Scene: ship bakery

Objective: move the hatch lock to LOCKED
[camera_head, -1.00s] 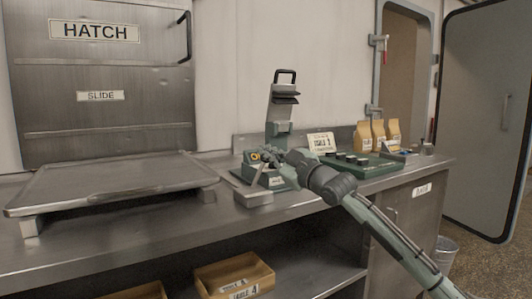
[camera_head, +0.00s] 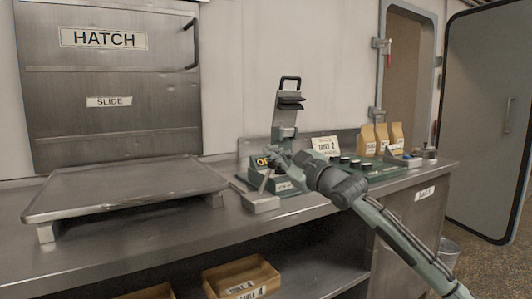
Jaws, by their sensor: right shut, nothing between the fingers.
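The hatch (camera_head: 110,120) is a closed steel panel on the wall at left, marked HATCH and SLIDE. A small green box (camera_head: 290,188) on the counter carries a dark plate with yellow letters, of which "OP" shows; it looks like the hatch lock. My right gripper (camera_head: 274,164) is shut and empty at the top front of this box, beside the letters. Its fingers and wrist hide part of the box, so I cannot tell whether they touch it. My left gripper is not in view.
A raised steel tray (camera_head: 125,188) stands below the hatch. A metal block (camera_head: 260,202) sits before the green box. Behind is an upright device with a handle (camera_head: 290,100). A green panel with knobs (camera_head: 385,170) and paper bags (camera_head: 367,140) stand at right.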

